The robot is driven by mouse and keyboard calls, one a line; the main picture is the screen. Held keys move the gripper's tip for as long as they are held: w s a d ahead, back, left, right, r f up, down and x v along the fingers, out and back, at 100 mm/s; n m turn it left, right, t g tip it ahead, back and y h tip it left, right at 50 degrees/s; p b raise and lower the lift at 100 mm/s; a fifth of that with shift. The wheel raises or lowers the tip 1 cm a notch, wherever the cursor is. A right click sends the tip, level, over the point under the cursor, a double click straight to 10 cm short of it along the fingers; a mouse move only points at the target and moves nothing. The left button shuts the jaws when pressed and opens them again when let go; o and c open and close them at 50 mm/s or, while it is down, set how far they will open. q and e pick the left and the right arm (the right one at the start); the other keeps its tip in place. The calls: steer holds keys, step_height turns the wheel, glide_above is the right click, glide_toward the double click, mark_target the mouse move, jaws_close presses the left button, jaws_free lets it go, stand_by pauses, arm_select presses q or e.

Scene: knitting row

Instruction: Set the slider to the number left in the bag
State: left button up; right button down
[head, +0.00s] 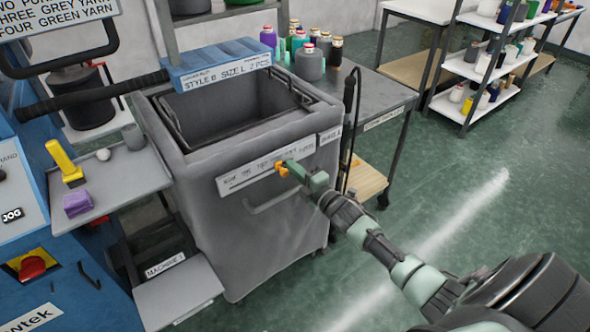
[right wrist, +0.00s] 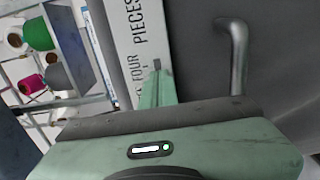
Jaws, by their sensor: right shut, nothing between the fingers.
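A grey bag cart (head: 262,236) with an open top stands in the middle of the head view. A white scale strip (head: 236,180) with printed words runs across its front. A small orange slider (head: 282,169) sits at the strip, toward its right part. My right gripper (head: 292,166) is shut and empty, its tip right by the slider; I cannot tell whether they touch. In the right wrist view the fingers (right wrist: 157,90) lie over the strip (right wrist: 135,40), which reads "FOUR" and "PIECES". The bag's inside looks dark, with no pieces clearly visible. My left gripper is out of view.
A bent handle (head: 270,203) sticks out below the strip. A blue machine (head: 75,275) stands left; a table (head: 378,95) with yarn cones is behind.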

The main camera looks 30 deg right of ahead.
mark_target(284, 175)
steer(key=shift+s+a+p, duration=0.15)
steer(key=shift+a+p, duration=0.15)
steer(key=shift+a, duration=1.05)
steer(key=shift+s+a+p, duration=0.1)
steer(key=shift+a+p, duration=0.2)
steer(key=shift+a, duration=1)
steer(key=shift+d, duration=0.65)
steer(key=shift+s+p, duration=0.35)
steer(key=shift+s, duration=0.2)
steer(key=s+p, duration=0.2)
steer(key=s, duration=0.2)
steer(key=shift+s+d, duration=0.15)
steer(key=shift+d, duration=0.05)
steer(key=shift+s+d+p, duration=0.1)
steer(key=shift+s+p, duration=0.25)
steer(key=shift+s, duration=0.9)
